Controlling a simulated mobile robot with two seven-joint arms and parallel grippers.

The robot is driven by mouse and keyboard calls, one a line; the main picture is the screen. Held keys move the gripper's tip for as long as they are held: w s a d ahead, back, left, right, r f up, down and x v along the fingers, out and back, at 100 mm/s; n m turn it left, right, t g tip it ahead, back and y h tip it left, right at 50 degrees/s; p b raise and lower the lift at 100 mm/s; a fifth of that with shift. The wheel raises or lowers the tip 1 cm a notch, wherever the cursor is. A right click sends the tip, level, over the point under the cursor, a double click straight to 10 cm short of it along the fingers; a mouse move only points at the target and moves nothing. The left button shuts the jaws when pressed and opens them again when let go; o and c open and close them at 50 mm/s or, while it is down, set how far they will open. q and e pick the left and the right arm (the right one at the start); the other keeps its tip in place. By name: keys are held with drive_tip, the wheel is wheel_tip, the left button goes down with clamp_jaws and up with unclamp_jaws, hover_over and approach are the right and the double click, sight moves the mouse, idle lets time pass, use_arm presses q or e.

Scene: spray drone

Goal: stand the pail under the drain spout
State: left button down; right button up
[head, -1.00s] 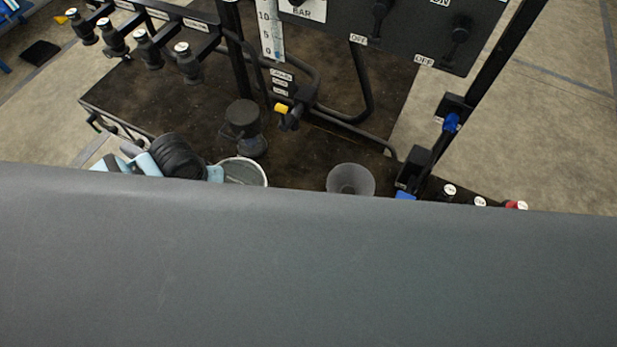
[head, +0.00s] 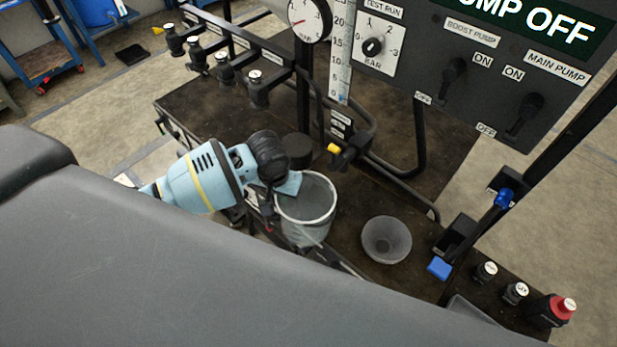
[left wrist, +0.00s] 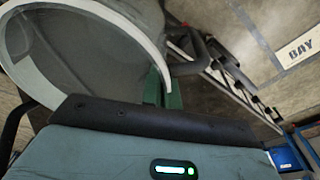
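The pail (head: 318,228) is a grey, see-through bucket with a pale rim. In the head view it is upright at the bench's front edge, left of and nearer than the yellow-handled drain valve (head: 342,157). Its mouth is not under the valve. I cannot tell whether its base touches anything. My left gripper (head: 290,184) is at the pail's left rim, a light-blue finger across it, and appears shut on the rim. In the left wrist view the pail (left wrist: 75,50) fills the upper left, close to the gripper (left wrist: 162,92). My right gripper is out of view.
A dark round can (head: 297,148) stands behind the pail. Capped bottles (head: 515,293) are at the right. The pump panel (head: 480,75) overhangs the back.

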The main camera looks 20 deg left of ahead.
sight(305, 177)
use_arm(q)
drive_tip(key=w+d, duration=0.1)
drive_tip(key=w, duration=0.2)
drive_tip(key=w+d+f+b, duration=0.1)
drive_tip(key=w, duration=0.1)
drive_tip(key=w+d, duration=0.1)
drive_tip(key=w, duration=0.2)
drive_tip(key=shift+w+f, duration=0.2)
drive_tip(key=shift+w, duration=0.1)
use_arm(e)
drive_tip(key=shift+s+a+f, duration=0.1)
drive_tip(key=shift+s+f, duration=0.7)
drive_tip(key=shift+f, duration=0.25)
use_arm(q)
drive_tip(key=shift+f, duration=0.15)
drive_tip(key=c, duration=1.7)
unclamp_jaws()
